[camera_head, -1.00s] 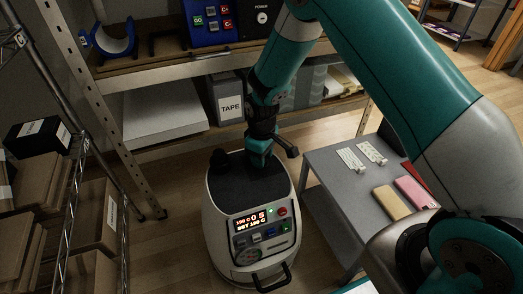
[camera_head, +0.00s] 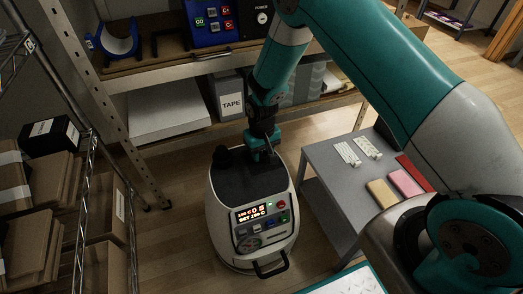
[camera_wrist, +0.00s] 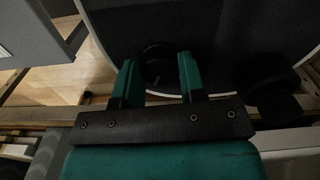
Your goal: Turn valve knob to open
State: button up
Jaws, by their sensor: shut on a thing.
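The machine is a white rounded body (camera_head: 222,235) with a dark top and a lit front panel (camera_head: 262,215), standing on the floor. My gripper (camera_head: 262,155) points down at the rear right of its dark top. In the wrist view, my gripper (camera_wrist: 160,78) has its two green fingers on either side of a round black knob (camera_wrist: 157,62), shut on it. The fingers partly hide this knob, and any mark of its turn is too dark to read. A second, taller black cylinder (camera_wrist: 266,78) stands beside it, outside the fingers.
A grey side table (camera_head: 330,185) at the right holds white strips, a yellow block (camera_head: 383,193) and a pink block (camera_head: 405,183). Shelving with a TAPE box (camera_head: 231,100) stands close behind the machine. A wire rack with cardboard boxes (camera_head: 35,215) is at the left.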

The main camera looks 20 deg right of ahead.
aim_at(262, 154)
dwell(0.3)
jog(key=o, duration=0.9)
notch_tip(262, 154, up, 18)
jog(key=p, duration=0.4)
jog(key=shift+f, duration=0.25)
jog(key=s+a+r+n+y, duration=0.2)
jog(key=s+a+r, duration=0.1)
jog(key=s+r, duration=0.9)
jog(key=s+a+r+n+y, duration=0.1)
jog(key=s+r+n, duration=0.1)
jog(key=s+r, duration=0.4)
jog(key=s+a+r+n+y, duration=0.15)
jog(key=s+r, duration=0.25)
jog(key=s, duration=0.5)
jog(key=r+p, duration=2.4)
jog(key=p, duration=0.1)
jog(key=shift+d+r, duration=0.2)
jog(key=shift+d, duration=0.2)
